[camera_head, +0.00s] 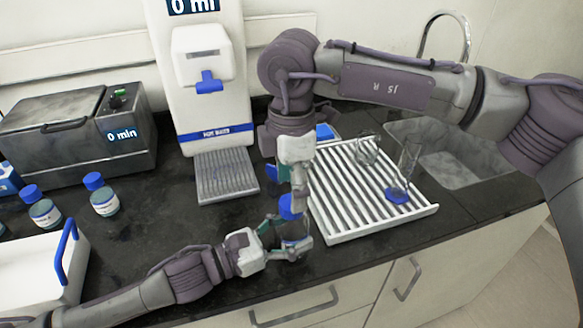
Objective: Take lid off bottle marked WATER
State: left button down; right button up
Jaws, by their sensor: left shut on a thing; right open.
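A bottle (293,229) with a blue lid (289,208) is near the front edge of the black counter. My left gripper (287,239) comes in from the left and is shut on the bottle's body. Its fingers hide most of the bottle, and I cannot read its label. My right gripper (297,190) points down from above and is open at the blue lid. I cannot tell whether its fingers touch the lid.
A white drying rack (405,220) with glassware stands right of the grippers, with a sink (455,165) beyond. A water dispenser (205,90) is behind. Two blue-lidded bottles (104,201) (43,213) and a white box with a blue handle (62,252) are left.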

aim_at(292, 227)
jog(key=shift+f, duration=1.85)
